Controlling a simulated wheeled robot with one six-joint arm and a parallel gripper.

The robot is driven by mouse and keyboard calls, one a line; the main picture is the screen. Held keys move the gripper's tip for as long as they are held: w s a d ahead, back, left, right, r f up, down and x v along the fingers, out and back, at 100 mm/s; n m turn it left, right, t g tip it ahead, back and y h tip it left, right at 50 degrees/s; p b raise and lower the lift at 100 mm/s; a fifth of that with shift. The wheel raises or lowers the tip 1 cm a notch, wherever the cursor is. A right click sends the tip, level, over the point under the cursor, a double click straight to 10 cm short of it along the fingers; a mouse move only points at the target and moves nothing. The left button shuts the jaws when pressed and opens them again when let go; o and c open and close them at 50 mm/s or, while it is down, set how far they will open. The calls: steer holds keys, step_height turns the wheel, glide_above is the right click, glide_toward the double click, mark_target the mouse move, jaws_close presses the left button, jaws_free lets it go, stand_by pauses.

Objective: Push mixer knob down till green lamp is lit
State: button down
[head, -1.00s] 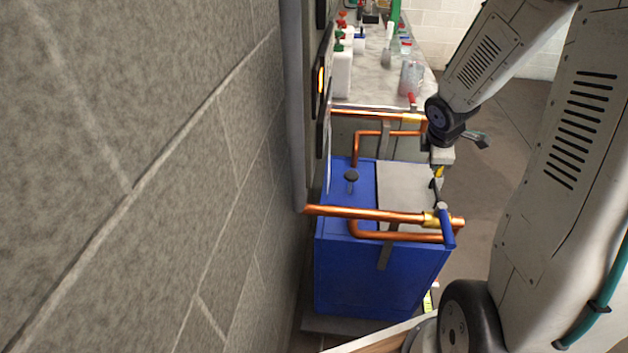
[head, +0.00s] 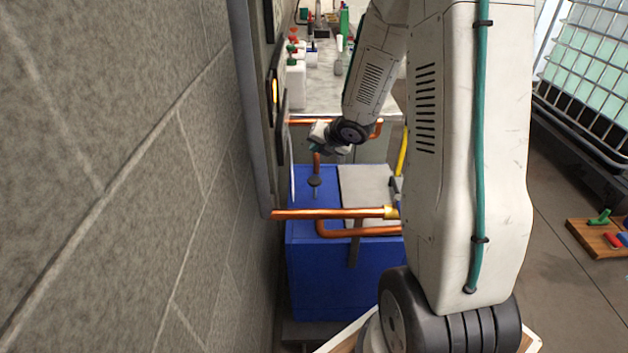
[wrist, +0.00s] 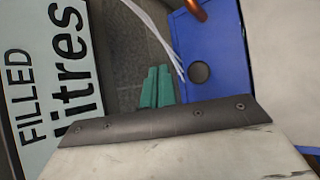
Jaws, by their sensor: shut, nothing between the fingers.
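A black round knob (head: 315,182) on a stem stands on the top of the blue cabinet (head: 335,280), near its wall side. From above, the knob also shows in the wrist view (wrist: 200,73), right of my fingers. My gripper (head: 314,149) is above the knob in the head view, close to the wall. In the wrist view its two teal fingers (wrist: 157,87) are side by side, shut and empty, apart from the knob. I cannot make out a green lamp in either view.
Copper pipes (head: 330,213) cross above the cabinet. A wall panel with an orange glow (head: 275,90) is at left; a sign reading "FILLED litres" (wrist: 50,70) shows in the wrist view. Pale strands (wrist: 163,35) hang beside the cabinet. A counter (head: 325,85) with bottles stands behind.

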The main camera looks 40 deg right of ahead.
mark_target(316, 182)
steer(key=shift+f, duration=0.15)
steer(key=shift+f, duration=4.25)
steer(key=shift+f, duration=0.15)
steer(key=shift+f, duration=0.3)
